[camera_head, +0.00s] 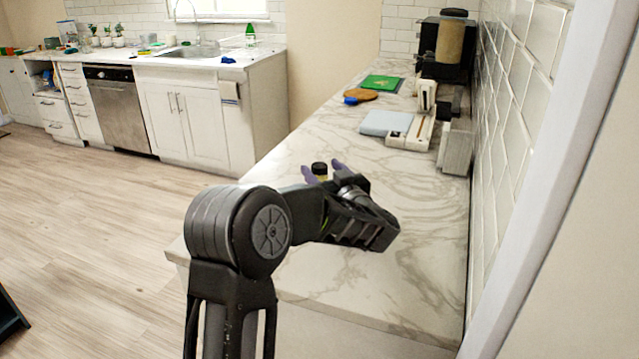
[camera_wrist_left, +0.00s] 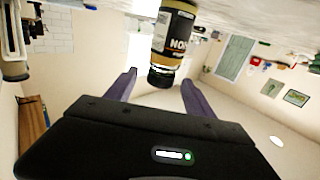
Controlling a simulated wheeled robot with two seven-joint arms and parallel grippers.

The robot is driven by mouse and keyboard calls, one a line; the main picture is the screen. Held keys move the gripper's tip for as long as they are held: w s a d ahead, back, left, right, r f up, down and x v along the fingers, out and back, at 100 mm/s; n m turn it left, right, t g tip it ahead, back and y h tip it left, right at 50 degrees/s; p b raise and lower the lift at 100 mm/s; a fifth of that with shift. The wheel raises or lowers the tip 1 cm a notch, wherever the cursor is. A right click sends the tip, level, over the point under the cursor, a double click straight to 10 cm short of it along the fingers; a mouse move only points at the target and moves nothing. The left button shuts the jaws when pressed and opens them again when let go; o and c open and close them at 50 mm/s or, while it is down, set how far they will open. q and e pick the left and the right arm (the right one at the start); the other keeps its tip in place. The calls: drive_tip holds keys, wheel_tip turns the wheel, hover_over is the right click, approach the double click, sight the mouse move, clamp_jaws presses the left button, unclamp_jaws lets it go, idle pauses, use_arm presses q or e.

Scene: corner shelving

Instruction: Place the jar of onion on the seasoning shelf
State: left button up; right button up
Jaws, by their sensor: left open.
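The jar of onion (camera_head: 320,176) stands on the marble counter (camera_head: 310,270), with a black lid and a yellowish body. In the left wrist view, which is upside down, the jar (camera_wrist_left: 176,35) shows a black label with part of its lettering. My left gripper (camera_head: 321,168) is open, and its purple fingertips show on either side of the jar. The wrist view shows the open fingers (camera_wrist_left: 159,78) on both sides of the jar's lid end, apart from it. My right gripper is not in view. I cannot make out a seasoning shelf.
Farther along the counter are a pale blue book-like item (camera_head: 382,122), a white device (camera_head: 420,133), a green board (camera_head: 382,82), a round brown board (camera_head: 360,95) and a black coffee machine (camera_head: 445,50). A tiled wall (camera_head: 505,130) bounds the right side. The near counter is clear.

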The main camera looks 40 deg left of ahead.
sight(317, 163)
use_arm(q)
drive_tip(key=shift+p+x, duration=0.3)
drive_tip(key=shift+x, duration=2.25)
clamp_jaws()
